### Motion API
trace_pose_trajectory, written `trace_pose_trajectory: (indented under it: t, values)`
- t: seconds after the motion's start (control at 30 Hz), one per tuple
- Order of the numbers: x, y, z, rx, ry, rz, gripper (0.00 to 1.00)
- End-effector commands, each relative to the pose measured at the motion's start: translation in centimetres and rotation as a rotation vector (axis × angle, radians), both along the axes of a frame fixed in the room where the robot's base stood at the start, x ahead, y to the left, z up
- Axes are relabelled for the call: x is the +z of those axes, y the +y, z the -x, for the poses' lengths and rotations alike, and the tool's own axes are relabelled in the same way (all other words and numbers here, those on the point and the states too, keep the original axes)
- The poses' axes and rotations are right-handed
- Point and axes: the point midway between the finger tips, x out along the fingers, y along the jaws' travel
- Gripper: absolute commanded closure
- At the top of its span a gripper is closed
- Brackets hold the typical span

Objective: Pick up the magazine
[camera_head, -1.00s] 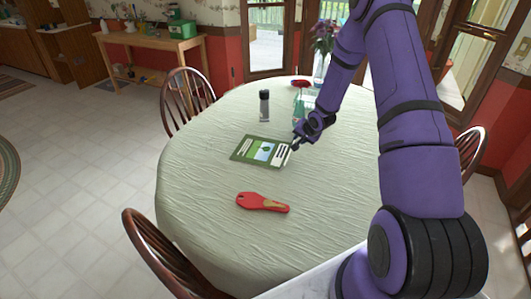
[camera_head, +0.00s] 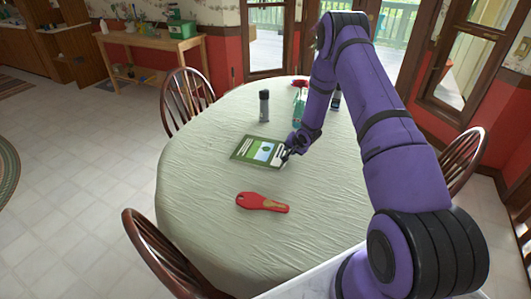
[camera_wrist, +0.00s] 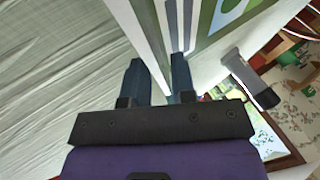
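The magazine (camera_head: 258,151) has a green and white cover with a picture and lies flat on the table, left of my gripper. In the wrist view its striped white and green cover (camera_wrist: 215,30) runs down to my fingers. My gripper (camera_head: 287,152) is at the magazine's right edge. In the wrist view my gripper's two dark fingers (camera_wrist: 158,75) stand apart with a strip of white between them. The fingers are partly open, and whether both touch the magazine is hard to see.
The oval table (camera_head: 200,205) has a pale cloth. A red object (camera_head: 262,202) lies in front of the magazine. A dark-topped shaker (camera_head: 264,106) stands behind it. A green bottle (camera_head: 299,110) is near the back. The table's left side is clear.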

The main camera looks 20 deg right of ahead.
Motion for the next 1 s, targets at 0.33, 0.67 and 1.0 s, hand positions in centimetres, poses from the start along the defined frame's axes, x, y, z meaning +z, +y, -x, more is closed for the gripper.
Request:
trace_pose_trajectory:
  t: [0.33,0.67,1.0]
  values:
    - [-0.4,0.1,-0.3,-0.001,0.0,-0.001,0.83]
    - [-0.4,0.0,-0.3,0.0,0.0,0.0,1.0]
    - [0.8,0.1,-0.3,0.0,-0.001,-0.001,1.0]
